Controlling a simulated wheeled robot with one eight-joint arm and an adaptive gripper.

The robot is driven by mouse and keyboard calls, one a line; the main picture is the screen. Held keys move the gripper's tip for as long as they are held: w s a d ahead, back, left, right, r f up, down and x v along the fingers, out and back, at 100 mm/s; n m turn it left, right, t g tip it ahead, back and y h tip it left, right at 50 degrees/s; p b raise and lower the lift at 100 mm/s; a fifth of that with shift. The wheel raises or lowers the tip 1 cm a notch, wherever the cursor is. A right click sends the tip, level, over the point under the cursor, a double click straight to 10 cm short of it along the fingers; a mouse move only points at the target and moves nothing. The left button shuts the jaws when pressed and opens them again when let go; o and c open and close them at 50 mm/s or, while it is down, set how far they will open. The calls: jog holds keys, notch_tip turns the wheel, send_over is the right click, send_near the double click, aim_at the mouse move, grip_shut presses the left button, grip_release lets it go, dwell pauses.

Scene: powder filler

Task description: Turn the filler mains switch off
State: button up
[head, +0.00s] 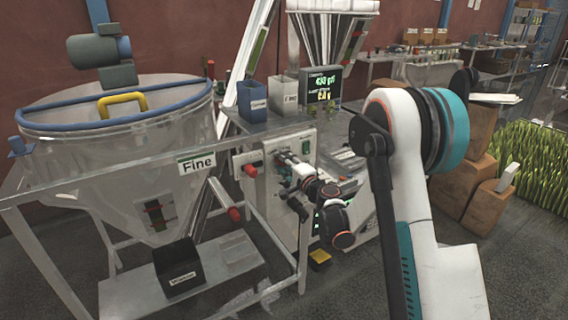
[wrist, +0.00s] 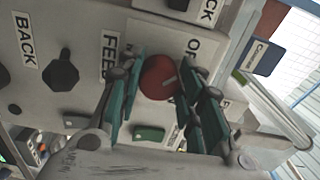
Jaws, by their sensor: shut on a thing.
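The mains switch appears to be the round red knob (wrist: 158,77) with a pale mark on its face, on the filler's light panel (wrist: 85,22). My gripper (wrist: 162,88) has its teal fingers on either side of the knob, shut on it. A label starting "OF" is above the knob, its end cut off by a finger. In the head view my gripper (head: 285,165) is at the front panel of the filler (head: 304,143), and the knob is hidden by my arm.
A black knob (wrist: 62,72) and a green button (wrist: 149,134) sit near the red knob. A clear hopper marked Fine (head: 110,140) stands on a metal frame at left. A blue container (head: 252,102) and a display (head: 322,86) are above the panel.

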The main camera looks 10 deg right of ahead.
jog(key=o, duration=1.1)
jog(key=shift+c, duration=0.2)
jog(key=shift+s, duration=0.1)
jog(key=v, duration=1.2)
